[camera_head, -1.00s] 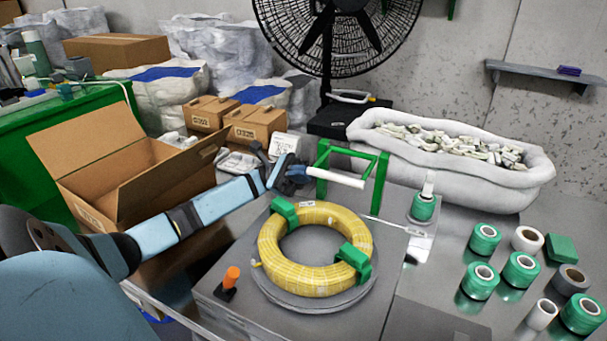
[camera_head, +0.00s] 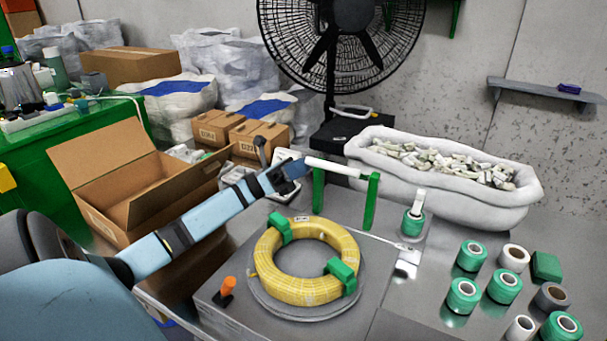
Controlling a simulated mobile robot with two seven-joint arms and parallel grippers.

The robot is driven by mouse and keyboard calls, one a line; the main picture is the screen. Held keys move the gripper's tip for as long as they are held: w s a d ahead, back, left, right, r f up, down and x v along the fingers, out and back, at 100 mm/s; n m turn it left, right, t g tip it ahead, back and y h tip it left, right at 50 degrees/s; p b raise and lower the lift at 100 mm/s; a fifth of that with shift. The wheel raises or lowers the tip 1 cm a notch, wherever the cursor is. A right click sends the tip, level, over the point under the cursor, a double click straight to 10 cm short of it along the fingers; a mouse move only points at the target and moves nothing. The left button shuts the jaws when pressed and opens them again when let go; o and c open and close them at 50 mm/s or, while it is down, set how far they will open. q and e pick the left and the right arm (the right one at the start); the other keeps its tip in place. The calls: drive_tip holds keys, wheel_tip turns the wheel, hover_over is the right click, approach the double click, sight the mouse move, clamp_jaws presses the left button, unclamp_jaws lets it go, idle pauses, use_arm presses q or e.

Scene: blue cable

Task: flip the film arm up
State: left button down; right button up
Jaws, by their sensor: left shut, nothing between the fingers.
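The film arm shows as a white roller (camera_head: 338,169) carried on a green frame (camera_head: 371,202) behind the coil. The roller lies nearly level with the tops of the green posts. My left gripper (camera_head: 294,169) is shut and empty, at the roller's left end. I cannot tell whether it touches the roller or the frame, and it hides part of that end. A yellow cable coil (camera_head: 300,288) with green clamps lies on a round turntable in front of the frame. My right gripper is not in view.
An orange-topped knob (camera_head: 228,285) stands left of the coil. A green film roll (camera_head: 413,222) stands right of the frame, with several more rolls farther right. An open cardboard box (camera_head: 107,157) is behind my left arm. A white bin of scraps (camera_head: 480,205) stands behind.

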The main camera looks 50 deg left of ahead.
use_arm(q)
drive_tip(key=w+r+n+t+y, duration=0.1)
drive_tip(key=w+r+n+t, duration=0.1)
drive_tip(key=n, duration=0.1)
drive_tip(key=w+a+r+n+t+y+p, duration=0.1)
drive_tip(key=w+r+n+t+y, duration=0.1)
drive_tip(key=w+n, duration=0.1)
drive_tip(key=w+a+r+n+t+y+p, duration=0.1)
drive_tip(key=w+r+n+t+y, duration=0.1)
drive_tip(key=n, duration=0.3)
drive_tip(key=shift+w+a+r+t, duration=0.1)
drive_tip(key=shift+w+a+t, duration=0.2)
drive_tip(key=shift+w, duration=0.5)
drive_tip(key=shift+r, duration=0.1)
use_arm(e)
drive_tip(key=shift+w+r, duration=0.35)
use_arm(q)
drive_tip(key=shift+w+a+r, duration=0.1)
drive_tip(key=shift+a+r, duration=0.05)
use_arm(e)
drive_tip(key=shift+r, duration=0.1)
